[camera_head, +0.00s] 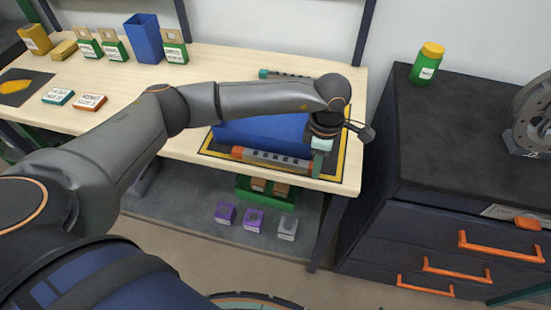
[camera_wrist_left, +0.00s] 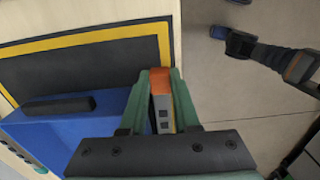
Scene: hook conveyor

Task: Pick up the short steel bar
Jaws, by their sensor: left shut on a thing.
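A grey steel bar with dark square holes and an orange end (camera_head: 268,158) lies along the front of the black, yellow-edged mat (camera_head: 208,147). My left gripper (camera_head: 318,160) is at its right end. In the left wrist view, the green fingers of the left gripper (camera_wrist_left: 160,78) are shut on the bar (camera_wrist_left: 162,108), with an orange end between the fingertips. I cannot tell whether the bar is clear of the mat. A second bar with a teal end (camera_head: 285,75) lies at the back, partly hidden by my arm.
A blue box (camera_head: 262,130) stands right behind the held bar. The table's right edge is near. A black drawer cabinet (camera_head: 460,130) stands right of a gap. A green bin (camera_head: 268,194) sits on the shelf below. A dark, orange-ringed arm shows in the left wrist view.

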